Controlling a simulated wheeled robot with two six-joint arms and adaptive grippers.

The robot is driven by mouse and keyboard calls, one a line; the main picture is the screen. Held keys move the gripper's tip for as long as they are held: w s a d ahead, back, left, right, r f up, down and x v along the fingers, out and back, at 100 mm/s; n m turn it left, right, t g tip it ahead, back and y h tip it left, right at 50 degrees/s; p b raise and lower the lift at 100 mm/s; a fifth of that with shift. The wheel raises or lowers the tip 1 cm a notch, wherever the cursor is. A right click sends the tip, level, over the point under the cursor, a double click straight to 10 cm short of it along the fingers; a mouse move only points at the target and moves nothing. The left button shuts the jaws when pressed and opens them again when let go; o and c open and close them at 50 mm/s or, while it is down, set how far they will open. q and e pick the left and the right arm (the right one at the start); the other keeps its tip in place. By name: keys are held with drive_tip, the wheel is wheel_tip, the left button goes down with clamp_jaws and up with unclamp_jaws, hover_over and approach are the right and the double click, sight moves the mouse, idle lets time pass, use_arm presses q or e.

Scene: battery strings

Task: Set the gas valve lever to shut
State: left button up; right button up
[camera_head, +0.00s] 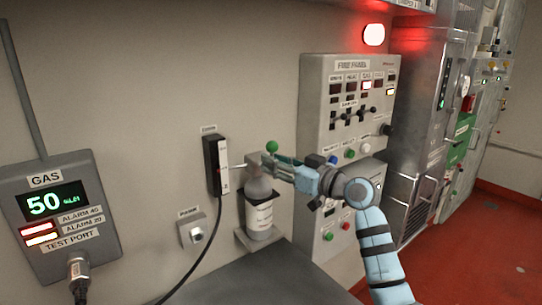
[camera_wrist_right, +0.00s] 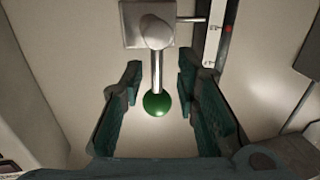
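The valve lever is a thin metal rod with a green ball knob (camera_head: 271,147). In the head view the knob is by the top of a grey gas bottle (camera_head: 259,214). In the right wrist view the rod runs from a grey valve block (camera_wrist_right: 130,28) down to the green knob (camera_wrist_right: 156,104). My right gripper (camera_head: 278,164) is at the lever. In the wrist view its fingers (camera_wrist_right: 160,78) are open, one on each side of the rod and knob, with gaps on both sides. My left gripper is not in view.
A black gauge (camera_head: 211,163) with a white scale is on the wall left of the bottle. A gas display (camera_head: 92,191) reading 50 is at the far left. The fire panel (camera_head: 313,110) with switches and buttons stands right of the bottle. A grey surface (camera_head: 240,278) is below.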

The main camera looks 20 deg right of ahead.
drive_tip(key=shift+x, duration=1)
drive_tip(key=shift+s+d, duration=0.1)
drive_tip(key=shift+d, duration=0.1)
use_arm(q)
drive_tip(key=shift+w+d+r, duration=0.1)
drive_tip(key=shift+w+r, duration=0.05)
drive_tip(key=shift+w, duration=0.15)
use_arm(e)
drive_tip(key=shift+f, duration=0.1)
clamp_jaws()
drive_tip(key=shift+m, duration=0.3)
use_arm(q)
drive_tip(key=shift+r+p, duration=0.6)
drive_tip(key=shift+p, duration=0.1)
use_arm(e)
drive_tip(key=shift+w+d+f+m+t+h, duration=0.3)
drive_tip(key=shift+d+f+m+t, duration=0.3)
drive_tip(key=shift+m, duration=2.7)
drive_tip(key=shift+w+d+f+m+t+h, duration=0.2)
drive_tip(key=shift+d+f+m+t+h, duration=0.4)
drive_tip(key=shift+m, duration=2.7)
drive_tip(key=shift+w+d+f+m+t+h, duration=0.3)
drive_tip(key=shift+m+t, duration=0.5)
drive_tip(key=shift+m, duration=2.5)
drive_tip(key=shift+f, duration=0.1)
